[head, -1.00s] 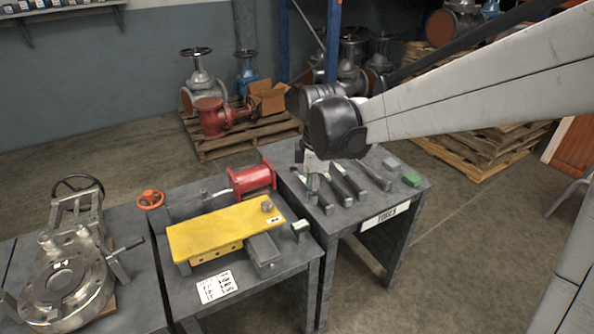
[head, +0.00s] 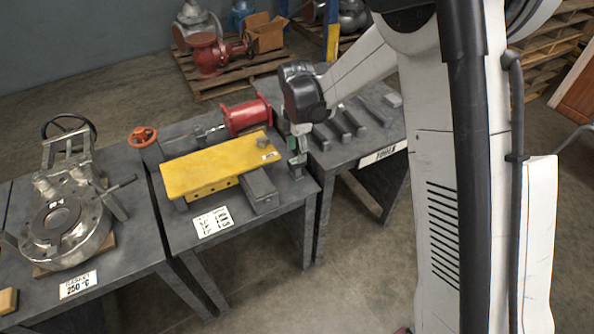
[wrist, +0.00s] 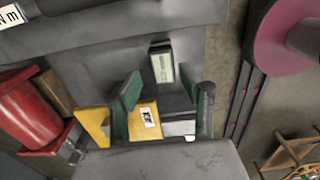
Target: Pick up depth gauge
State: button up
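A small dark block with a pale green-and-white face, which looks like the depth gauge (wrist: 162,63), lies on the grey bench in the wrist view. In the head view the small gauge (head: 297,173) is at the right front corner of the middle bench, partly hidden by my gripper (head: 297,151). My gripper points down just above it. In the wrist view my gripper (wrist: 163,88) is open, its two green-padded fingers apart with nothing held between them. The gauge appears beyond the fingertips, roughly in line with the gap. I cannot tell whether they touch.
A yellow plate (head: 215,165) and a grey block (head: 259,188) lie close left of the gauge. A red cylinder (head: 245,115) stands behind. Several dark bar-shaped tools (head: 355,120) lie on the right bench (head: 345,153). A metal valve (head: 70,210) is far left.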

aim_at(297, 169)
notch_tip(297, 169, down, 8)
jog(key=shift+s+f+b, duration=0.15)
jog(key=shift+b, duration=0.9)
grip_shut()
